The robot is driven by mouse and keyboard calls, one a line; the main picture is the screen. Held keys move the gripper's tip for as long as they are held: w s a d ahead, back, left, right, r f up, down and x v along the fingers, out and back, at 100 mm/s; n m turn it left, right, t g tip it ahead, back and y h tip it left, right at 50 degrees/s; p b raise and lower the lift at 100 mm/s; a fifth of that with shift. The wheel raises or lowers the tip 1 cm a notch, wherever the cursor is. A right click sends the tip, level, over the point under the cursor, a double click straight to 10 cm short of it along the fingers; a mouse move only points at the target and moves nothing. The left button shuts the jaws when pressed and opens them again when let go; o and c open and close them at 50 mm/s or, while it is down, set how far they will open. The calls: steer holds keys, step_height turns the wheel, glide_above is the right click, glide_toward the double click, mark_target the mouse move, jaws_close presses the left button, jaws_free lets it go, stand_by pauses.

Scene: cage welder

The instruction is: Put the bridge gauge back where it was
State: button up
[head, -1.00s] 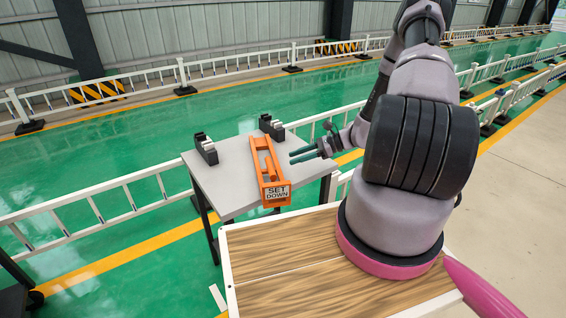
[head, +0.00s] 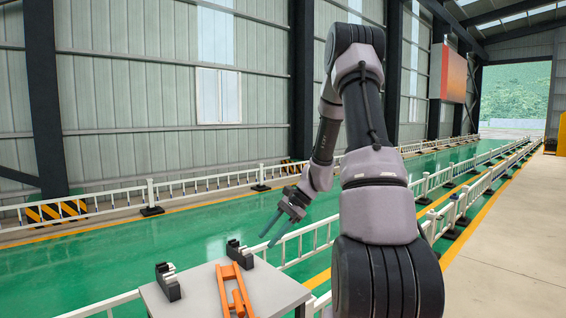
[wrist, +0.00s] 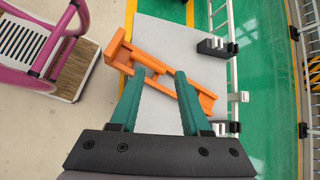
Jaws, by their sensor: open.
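A long orange frame (head: 234,288) with two rails lies on a grey table (head: 278,290). I take it for the bridge gauge, though a separate holder under it cannot be ruled out. Its near end is cut off in the head view. Two dark blocks with pale tops stand at the far side of the table, one left (head: 167,281) and one right (head: 239,254). In the wrist view the orange frame (wrist: 147,60) runs diagonally beyond my fingers, which hide part of it. My gripper (head: 268,238) is open and empty, above and apart from the table. Its teal fingers (wrist: 159,77) are spread.
A white railing (head: 310,240) runs close behind the table. Green floor (head: 200,238) lies beyond it. In the wrist view, a block (wrist: 215,46) stands at the table's upper right edge.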

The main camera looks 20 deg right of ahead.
steer(key=s+a+r+n+t+h, duration=0.2)
steer(key=s+r+n+t+h, duration=0.1)
steer(key=s+r, duration=0.7)
steer(key=s+a+r+n+t+h, duration=0.2)
steer(key=s+r+n, duration=0.4)
steer(key=r, duration=0.9)
steer(key=s+t+h, duration=0.1)
steer(key=s, duration=0.2)
steer(key=shift+s+a+r+n+t+h, duration=0.2)
steer(key=shift+s+r+n+t+h, duration=0.1)
steer(key=shift+s+r, duration=0.1)
